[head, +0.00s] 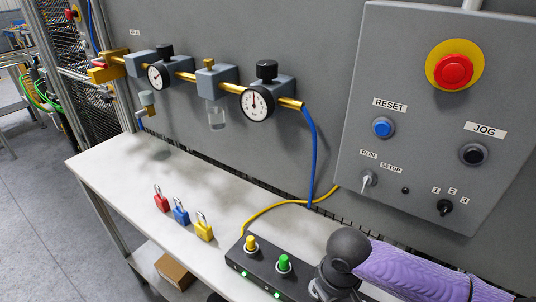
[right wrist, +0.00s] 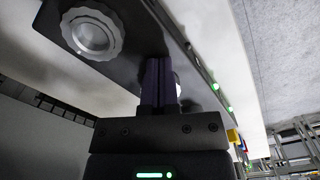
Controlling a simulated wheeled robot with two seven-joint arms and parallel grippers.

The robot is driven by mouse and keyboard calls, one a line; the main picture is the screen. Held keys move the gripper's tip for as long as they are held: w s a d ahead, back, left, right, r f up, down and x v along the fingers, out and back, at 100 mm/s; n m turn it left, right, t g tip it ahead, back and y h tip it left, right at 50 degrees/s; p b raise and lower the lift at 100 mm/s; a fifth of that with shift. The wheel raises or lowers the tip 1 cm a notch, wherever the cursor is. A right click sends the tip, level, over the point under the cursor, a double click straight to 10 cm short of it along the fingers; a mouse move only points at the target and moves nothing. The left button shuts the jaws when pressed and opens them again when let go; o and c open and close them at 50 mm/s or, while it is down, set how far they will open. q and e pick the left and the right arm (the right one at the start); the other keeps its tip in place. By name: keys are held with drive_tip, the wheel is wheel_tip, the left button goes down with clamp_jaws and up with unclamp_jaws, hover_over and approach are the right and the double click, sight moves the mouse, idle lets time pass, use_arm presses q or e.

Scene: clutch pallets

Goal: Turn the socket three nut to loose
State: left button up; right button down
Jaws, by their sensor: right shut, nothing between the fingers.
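A black socket box (head: 262,272) lies along the front of the white shelf, with a yellow plug (head: 250,243) and a green plug (head: 284,263) in light collars. My right arm covers its right part in the head view. In the right wrist view, my right gripper (right wrist: 156,68) is shut and empty over the box (right wrist: 140,35). A large grey ribbed nut (right wrist: 95,33) is to the upper left of the fingers, apart from them. A pale rounded part (right wrist: 178,86) shows just behind the fingers, mostly hidden; I cannot tell whether they touch it. My left gripper is not in view.
Red (head: 160,198), blue (head: 181,212) and yellow (head: 204,227) padlocks stand on the white shelf (head: 128,165). A yellow cable (head: 285,204) curves behind the box. A grey control panel (head: 415,75) and gauges (head: 257,103) are on the wall behind. The shelf's left part is clear.

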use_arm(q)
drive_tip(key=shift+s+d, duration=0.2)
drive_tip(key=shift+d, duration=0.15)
use_arm(e)
drive_tip(key=shift+w, duration=0.15)
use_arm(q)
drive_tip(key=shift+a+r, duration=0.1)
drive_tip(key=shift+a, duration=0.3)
use_arm(e)
drive_tip(key=shift+w+a, duration=0.1)
drive_tip(key=shift+w, duration=0.05)
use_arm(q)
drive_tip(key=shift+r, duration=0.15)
